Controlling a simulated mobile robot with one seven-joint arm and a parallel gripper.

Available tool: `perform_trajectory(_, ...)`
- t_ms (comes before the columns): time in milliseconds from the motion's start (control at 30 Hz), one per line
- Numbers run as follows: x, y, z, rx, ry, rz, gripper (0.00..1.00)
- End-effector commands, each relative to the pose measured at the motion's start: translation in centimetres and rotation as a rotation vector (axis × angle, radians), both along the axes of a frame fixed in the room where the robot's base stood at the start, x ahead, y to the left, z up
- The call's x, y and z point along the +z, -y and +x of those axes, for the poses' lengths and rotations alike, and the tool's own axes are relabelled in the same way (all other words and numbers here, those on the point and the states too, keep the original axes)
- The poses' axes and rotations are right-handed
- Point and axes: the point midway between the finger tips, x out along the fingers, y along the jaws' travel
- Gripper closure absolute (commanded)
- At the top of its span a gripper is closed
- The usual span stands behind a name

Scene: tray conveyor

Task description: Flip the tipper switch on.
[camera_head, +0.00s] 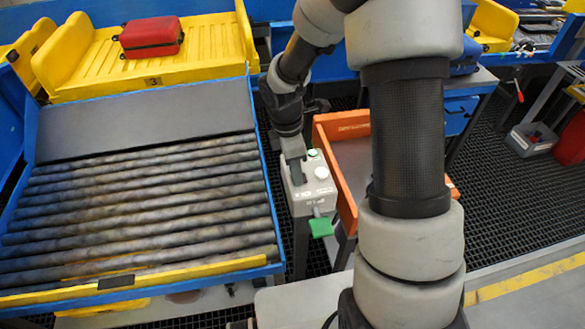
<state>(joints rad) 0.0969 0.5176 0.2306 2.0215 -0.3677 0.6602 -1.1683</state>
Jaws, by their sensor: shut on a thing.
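A grey control box (311,193) stands on a post between the roller bed and the orange bin. Its top has a pale green button (313,153) and a round white knob or button (321,173). A green tag (321,227) hangs from its front. My gripper (296,174) points down at the left part of the box top. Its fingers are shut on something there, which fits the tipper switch. The switch is hidden by the fingers, so its position cannot be told.
The roller bed (140,200) with blue side rails lies left. Behind it a yellow tray (205,45) carries a red suitcase (151,36). An orange bin (343,128) stands right of the box.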

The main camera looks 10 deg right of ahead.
Motion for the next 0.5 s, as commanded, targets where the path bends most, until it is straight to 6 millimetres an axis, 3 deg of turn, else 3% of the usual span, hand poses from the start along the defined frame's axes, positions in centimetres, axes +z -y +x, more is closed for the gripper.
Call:
perform_trajectory(433,0.05,0.21,-0.03,0.001,0.001,0.047,0.96)
perform_trajectory(467,0.05,0.21,-0.03,0.001,0.001,0.047,0.72)
perform_trajectory(500,0.05,0.21,-0.03,0.001,0.001,0.047,0.65)
